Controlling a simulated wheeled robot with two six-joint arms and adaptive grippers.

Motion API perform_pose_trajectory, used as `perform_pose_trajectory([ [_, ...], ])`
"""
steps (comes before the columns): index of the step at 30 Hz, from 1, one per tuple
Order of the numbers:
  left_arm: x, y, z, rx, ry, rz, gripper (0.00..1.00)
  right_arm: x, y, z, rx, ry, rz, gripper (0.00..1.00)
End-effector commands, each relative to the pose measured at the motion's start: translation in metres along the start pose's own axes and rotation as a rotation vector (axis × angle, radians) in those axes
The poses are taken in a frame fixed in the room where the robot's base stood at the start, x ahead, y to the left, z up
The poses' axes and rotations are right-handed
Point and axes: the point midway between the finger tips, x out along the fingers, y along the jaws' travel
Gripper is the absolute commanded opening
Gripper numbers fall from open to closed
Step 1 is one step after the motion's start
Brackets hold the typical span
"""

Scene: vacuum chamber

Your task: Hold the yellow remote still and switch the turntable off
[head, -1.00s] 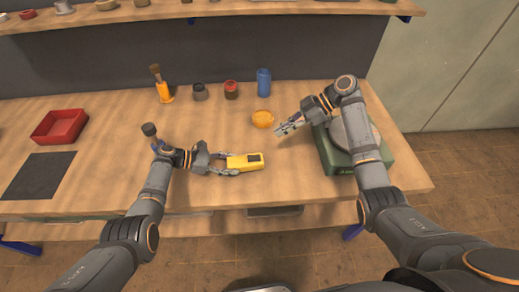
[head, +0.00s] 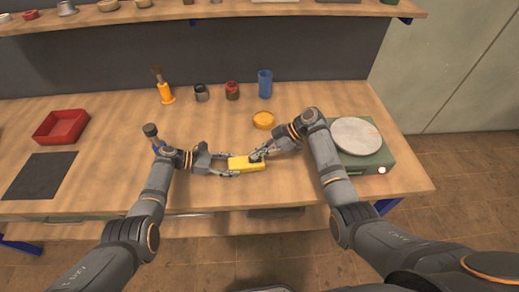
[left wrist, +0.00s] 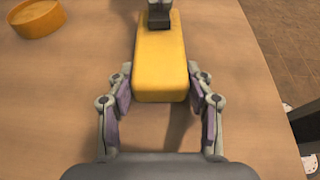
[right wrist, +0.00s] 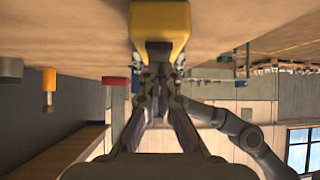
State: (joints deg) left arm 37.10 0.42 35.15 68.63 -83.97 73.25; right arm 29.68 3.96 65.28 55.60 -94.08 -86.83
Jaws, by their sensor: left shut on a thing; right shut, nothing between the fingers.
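The yellow remote (head: 245,165) lies flat on the bench; it also shows in the left wrist view (left wrist: 160,65) and upside down in the right wrist view (right wrist: 158,22). My left gripper (head: 233,165) is shut on the remote's left end, one finger on each side. My right gripper (head: 256,155) is shut and empty, its fingertips at the dark patch on the remote's right end. Whether they press on it is not clear; they cover that patch. The turntable, a green base (head: 375,161) with a round grey plate (head: 357,136), stands at the right, a pale light on its front.
A round yellow dish (head: 263,120) sits just behind the remote. A blue cup (head: 265,83), small jars (head: 232,91) and an orange-handled brush (head: 165,93) stand at the back. A red tray (head: 61,126) and dark mat (head: 38,176) lie left. The bench's front edge is close.

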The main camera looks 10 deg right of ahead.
Motion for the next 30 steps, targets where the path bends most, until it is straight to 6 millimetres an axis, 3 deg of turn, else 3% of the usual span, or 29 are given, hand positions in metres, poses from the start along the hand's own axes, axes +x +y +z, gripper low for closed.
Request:
perform_pose_trajectory([
  [17,0.0,0.0,0.0,0.0,-0.001,0.0,0.12,0.005,0.0,0.002,0.001,-0.001,0.0,0.0],
  [30,0.0,0.0,0.0,0.0,-0.001,0.0,0.12,0.014,0.0,-0.011,0.001,0.0,0.0,0.0],
])
